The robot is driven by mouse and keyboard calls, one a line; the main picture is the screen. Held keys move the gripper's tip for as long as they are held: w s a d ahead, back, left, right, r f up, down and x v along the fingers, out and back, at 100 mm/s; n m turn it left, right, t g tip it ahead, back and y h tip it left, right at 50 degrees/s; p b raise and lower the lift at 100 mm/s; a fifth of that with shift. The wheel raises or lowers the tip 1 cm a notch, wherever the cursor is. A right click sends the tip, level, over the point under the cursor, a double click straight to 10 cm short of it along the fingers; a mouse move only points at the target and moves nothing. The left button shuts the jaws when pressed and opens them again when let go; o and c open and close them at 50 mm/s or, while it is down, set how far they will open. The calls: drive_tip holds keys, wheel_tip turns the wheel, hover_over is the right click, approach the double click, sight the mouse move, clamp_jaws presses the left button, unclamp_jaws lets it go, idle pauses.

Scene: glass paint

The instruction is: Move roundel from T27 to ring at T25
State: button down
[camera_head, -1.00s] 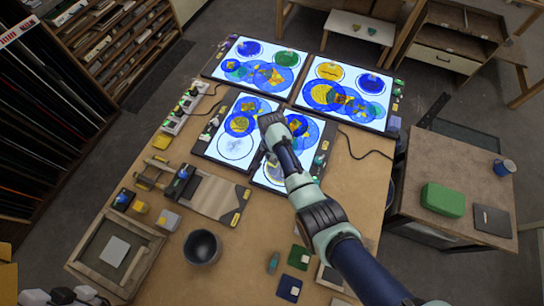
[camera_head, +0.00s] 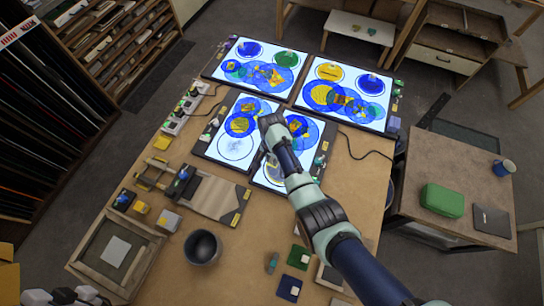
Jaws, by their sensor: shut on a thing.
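My gripper (camera_head: 268,150) is over the near pair of lit light panels, roughly between the left one (camera_head: 222,168) and the right one (camera_head: 260,182). My wrist hides its fingers and whatever is between them, so I cannot make out the roundel. An empty-looking dark ring (camera_head: 236,146) lies on the near left panel, below blue and yellow discs (camera_head: 240,124). Blue discs and a patterned pale disc (camera_head: 276,172) show on the near right panel, partly behind my arm. I cannot read any T25 or T27 label.
Two more lit panels with coloured discs stand behind, at left (camera_head: 257,64) and right (camera_head: 344,92). A dark bowl (camera_head: 202,247), a wooden tray (camera_head: 117,250) and small tools sit nearer. Bare tabletop (camera_head: 235,265) lies around the bowl.

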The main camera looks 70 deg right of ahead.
drive_tip(key=shift+f, duration=0.15)
idle(0.3)
drive_tip(key=c, duration=0.9)
unclamp_jaws()
drive_tip(key=shift+c, duration=0.2)
wheel_tip(320, 180, up, 12)
